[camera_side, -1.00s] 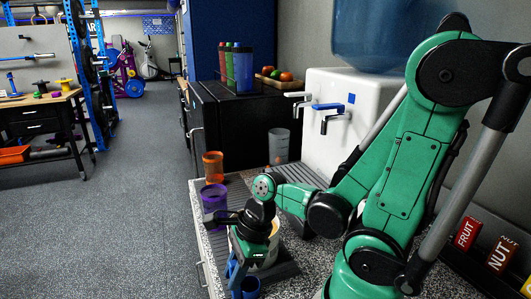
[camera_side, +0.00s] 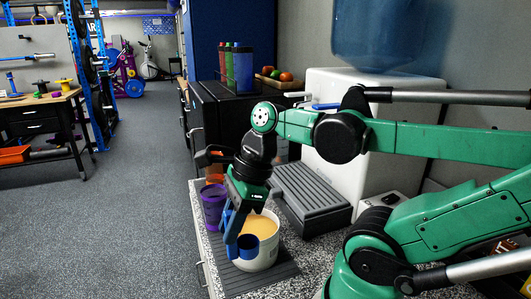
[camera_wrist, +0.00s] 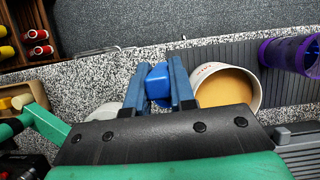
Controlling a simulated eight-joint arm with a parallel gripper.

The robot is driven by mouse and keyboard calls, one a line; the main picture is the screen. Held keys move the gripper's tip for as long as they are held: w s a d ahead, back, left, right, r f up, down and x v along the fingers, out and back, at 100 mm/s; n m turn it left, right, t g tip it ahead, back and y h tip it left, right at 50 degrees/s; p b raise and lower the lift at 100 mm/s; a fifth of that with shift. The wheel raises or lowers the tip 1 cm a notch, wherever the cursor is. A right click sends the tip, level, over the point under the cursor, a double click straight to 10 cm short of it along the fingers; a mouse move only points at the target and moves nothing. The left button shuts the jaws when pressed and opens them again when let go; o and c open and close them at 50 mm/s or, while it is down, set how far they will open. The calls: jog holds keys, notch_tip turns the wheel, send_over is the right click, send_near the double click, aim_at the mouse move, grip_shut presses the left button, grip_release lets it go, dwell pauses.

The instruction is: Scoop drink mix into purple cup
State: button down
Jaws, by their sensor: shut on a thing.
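My gripper (camera_side: 236,238) has blue fingers and is shut on the blue scoop (camera_side: 248,247), held at the near side of the white tub. In the wrist view, the scoop (camera_wrist: 158,82) sits between the two fingers (camera_wrist: 159,88), left of the tub (camera_wrist: 259,84). The tub (camera_side: 264,262) is open and holds tan-orange drink mix (camera_wrist: 225,88). I cannot tell whether the scoop holds any powder. The purple cup (camera_side: 213,210) stands upright behind and left of the tub; it also shows at the wrist view's right edge (camera_wrist: 286,54).
The tub stands on a dark ribbed mat (camera_side: 275,279) on a speckled counter. An orange cup (camera_side: 214,169) is mostly hidden behind my wrist. A grey ribbed tray (camera_side: 312,198) and white water dispenser (camera_side: 345,185) lie right. The counter's left edge drops to open floor.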

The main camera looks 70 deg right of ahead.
notch_tip(320, 180, up, 8)
jog(key=shift+r, duration=0.2)
jog(key=shift+d+r, duration=0.1)
jog(key=shift+r, duration=0.2)
jog(key=w+d+f+m+t+h, duration=0.1)
jog(key=w+d+f+m+h, duration=0.15)
jog(key=d+f+m, duration=0.55)
jog(key=shift+w+d+f+n+y, duration=0.1)
jog(key=shift+d+f+n, duration=0.3)
jog(key=shift+f, duration=0.9)
jog(key=shift+w+d+f+n+y, duration=0.15)
jog(key=shift+d+f+n, duration=0.2)
jog(key=shift+f, duration=0.95)
jog(key=shift+w+d+f+n, duration=0.1)
jog(key=shift+d+f+n, duration=0.25)
jog(key=shift+f, duration=0.95)
jog(key=shift+a, duration=0.1)
notch_tip(320, 180, up, 9)
jog(key=shift+w, duration=0.1)
